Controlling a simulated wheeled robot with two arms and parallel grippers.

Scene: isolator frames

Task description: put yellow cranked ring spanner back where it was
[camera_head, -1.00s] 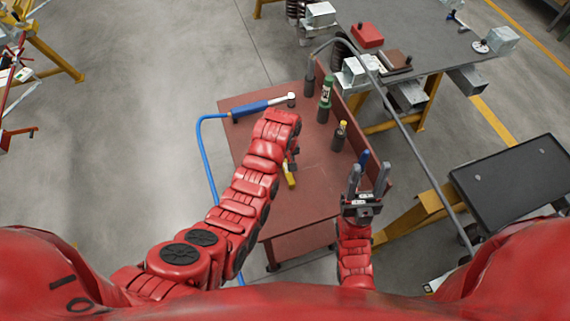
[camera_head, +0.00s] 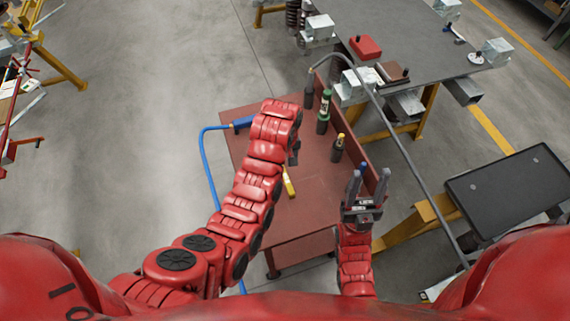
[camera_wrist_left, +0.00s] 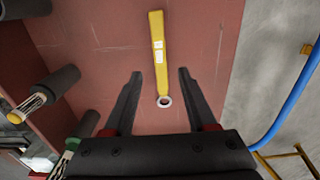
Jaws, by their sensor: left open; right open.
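The yellow cranked ring spanner (camera_wrist_left: 159,55) lies on the reddish-brown table (camera_wrist_left: 95,60) in the left wrist view, its silver ring end toward my left gripper. In the head view its yellow part (camera_head: 288,182) shows just right of my left arm. My left gripper (camera_wrist_left: 155,75) is open and empty, with the ring end between its fingers in the picture; the height above the table is hard to judge. In the head view my left gripper is mostly hidden by its arm. My right gripper (camera_head: 369,178) is open and empty over the table's right front part.
Dark cylinders with a green one (camera_head: 323,112) and a yellow-topped one (camera_head: 338,146) stand along the table's right side, by a low raised edge. A blue hose (camera_head: 204,160) runs down the left. A grey workbench (camera_head: 420,45) is behind, a black tray (camera_head: 513,187) at right.

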